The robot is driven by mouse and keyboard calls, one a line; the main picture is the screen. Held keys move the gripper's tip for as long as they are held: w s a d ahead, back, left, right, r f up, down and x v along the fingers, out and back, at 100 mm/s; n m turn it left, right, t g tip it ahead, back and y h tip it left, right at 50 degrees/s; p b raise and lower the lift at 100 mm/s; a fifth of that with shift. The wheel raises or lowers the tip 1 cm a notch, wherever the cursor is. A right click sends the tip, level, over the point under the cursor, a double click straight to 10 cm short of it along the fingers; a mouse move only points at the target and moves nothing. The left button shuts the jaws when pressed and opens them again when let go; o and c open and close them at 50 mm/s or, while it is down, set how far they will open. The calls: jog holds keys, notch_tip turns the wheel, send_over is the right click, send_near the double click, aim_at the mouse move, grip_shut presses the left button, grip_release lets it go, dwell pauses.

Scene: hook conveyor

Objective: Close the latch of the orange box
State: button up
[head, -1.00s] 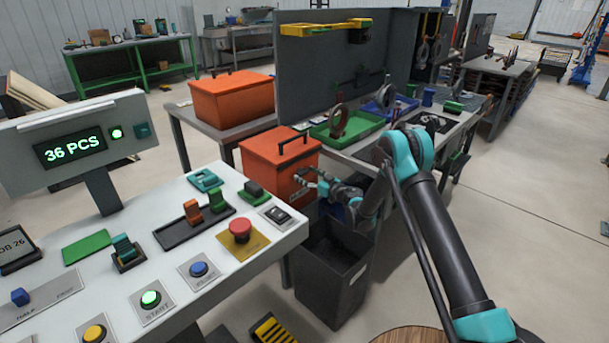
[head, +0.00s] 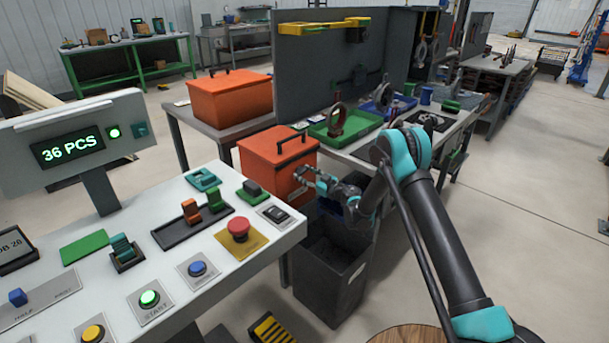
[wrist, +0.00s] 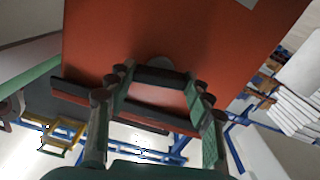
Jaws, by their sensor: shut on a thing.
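The nearer orange box (head: 262,163) stands at the end of the work table, its lid down and a dark handle on top. Its front orange face fills much of the wrist view (wrist: 200,35). My gripper (head: 303,178) is at the front right of this box. In the wrist view my gripper (wrist: 160,84) has its fingers on both ends of a dark bar (wrist: 160,77), which looks like the box's latch. The bar lies against the orange face. In the head view the latch is too small and partly hidden by my fingers.
A larger orange box (head: 230,100) stands behind on a grey table. A dark open bin (head: 325,285) is below my gripper. The white control console (head: 215,265) is at the left. A green tray (head: 350,130) is on the bench behind.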

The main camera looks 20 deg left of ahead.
jog(key=shift+s+d+n, duration=0.1)
jog(key=shift+n, duration=8)
jog(key=o, duration=1.1)
jog(key=shift+o, duration=0.2)
jog(key=v, duration=1.2)
